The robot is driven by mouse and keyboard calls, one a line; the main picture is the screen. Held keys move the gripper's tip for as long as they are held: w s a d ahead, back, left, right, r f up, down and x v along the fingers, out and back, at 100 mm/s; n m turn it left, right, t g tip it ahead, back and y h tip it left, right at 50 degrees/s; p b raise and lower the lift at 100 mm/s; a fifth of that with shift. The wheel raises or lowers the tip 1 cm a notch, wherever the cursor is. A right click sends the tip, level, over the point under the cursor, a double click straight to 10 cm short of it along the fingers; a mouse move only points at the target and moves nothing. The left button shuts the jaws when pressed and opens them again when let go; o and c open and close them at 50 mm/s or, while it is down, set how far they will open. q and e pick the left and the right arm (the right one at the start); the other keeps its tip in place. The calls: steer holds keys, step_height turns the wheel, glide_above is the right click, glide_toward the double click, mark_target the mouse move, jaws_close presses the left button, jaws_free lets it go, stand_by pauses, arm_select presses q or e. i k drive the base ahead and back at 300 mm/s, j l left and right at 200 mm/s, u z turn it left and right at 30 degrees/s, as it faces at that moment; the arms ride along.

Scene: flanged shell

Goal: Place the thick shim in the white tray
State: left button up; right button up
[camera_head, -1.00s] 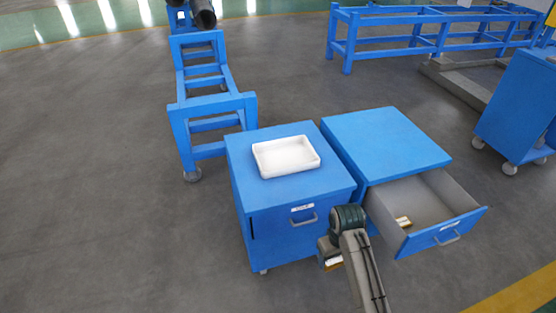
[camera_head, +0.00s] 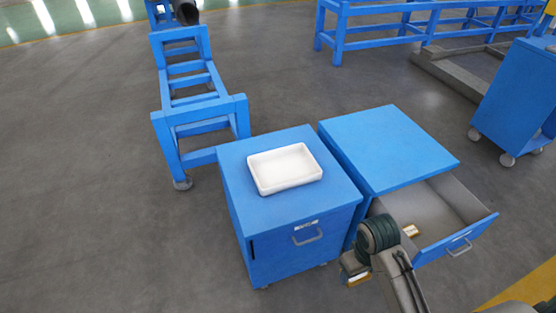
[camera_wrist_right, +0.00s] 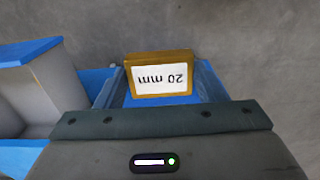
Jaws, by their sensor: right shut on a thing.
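The thick shim is a brass-coloured block with a white label reading "20 mm" (camera_wrist_right: 160,77), upside down in the right wrist view. My right gripper (camera_head: 354,272) is shut on it. In the head view only a small yellowish part of the block (camera_head: 359,280) shows below the gripper, in front of the cabinets. The white tray (camera_head: 254,176) lies on top of the left blue cabinet, up and left of my right gripper, and looks empty. My left gripper is not in view.
The right blue cabinet (camera_head: 388,148) has its drawer (camera_head: 462,247) open. A small yellowish, labelled block (camera_head: 411,231) lies inside, partly beside my right arm. A blue frame (camera_head: 199,112) stands behind the left cabinet. The left cabinet top around the tray is clear.

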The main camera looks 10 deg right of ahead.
mark_target(276, 173)
steer(key=i+j, duration=0.1)
steer(key=i, duration=0.4)
steer(key=i+j, duration=0.1)
steer(key=i, duration=0.45)
